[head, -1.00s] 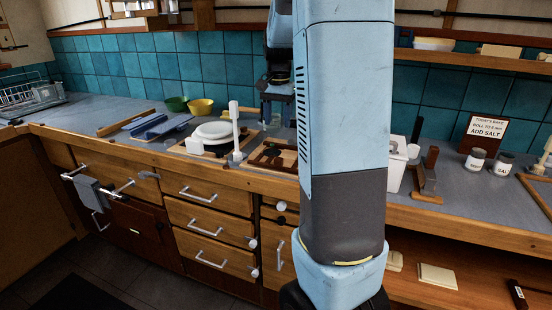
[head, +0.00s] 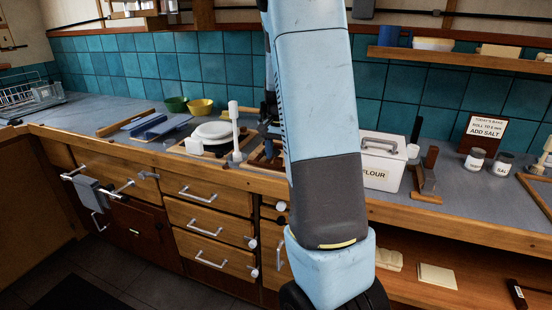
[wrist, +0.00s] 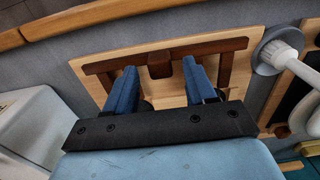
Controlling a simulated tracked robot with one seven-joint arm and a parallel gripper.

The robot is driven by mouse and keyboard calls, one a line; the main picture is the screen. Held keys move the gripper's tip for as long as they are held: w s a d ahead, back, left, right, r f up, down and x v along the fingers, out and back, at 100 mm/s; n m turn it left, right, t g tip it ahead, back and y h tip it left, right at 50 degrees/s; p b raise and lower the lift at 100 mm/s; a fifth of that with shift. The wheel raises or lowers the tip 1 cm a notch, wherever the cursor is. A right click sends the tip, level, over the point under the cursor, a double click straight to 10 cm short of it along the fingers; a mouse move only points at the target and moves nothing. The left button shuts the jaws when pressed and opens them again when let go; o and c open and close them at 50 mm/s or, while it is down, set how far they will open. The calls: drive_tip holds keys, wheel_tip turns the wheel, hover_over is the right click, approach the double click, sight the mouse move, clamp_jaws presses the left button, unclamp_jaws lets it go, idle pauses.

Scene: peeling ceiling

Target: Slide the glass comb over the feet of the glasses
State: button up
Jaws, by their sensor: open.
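In the wrist view, my gripper (wrist: 160,68) is open, with its two blue fingers apart above a light wooden board (wrist: 92,88). A dark brown wooden piece, possibly the glass comb (wrist: 214,46), lies on the board. It has a long bar, an end leg at each side and a block in the middle. The block is in line with the gap between the fingers; I cannot tell whether they touch it. Dark round shapes show partly behind the fingers. I cannot make out any glasses. In the head view, my arm hides most of the gripper and board.
A white-handled brush on a grey round base (wrist: 270,58) stands close to the board. The flour box (head: 381,166) stands right of my arm, with a wooden stand (head: 425,181) beyond it. White plates (head: 212,133) and bowls (head: 200,106) are to the left.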

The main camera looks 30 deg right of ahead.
drive_tip(key=shift+f, duration=0.85)
clamp_jaws()
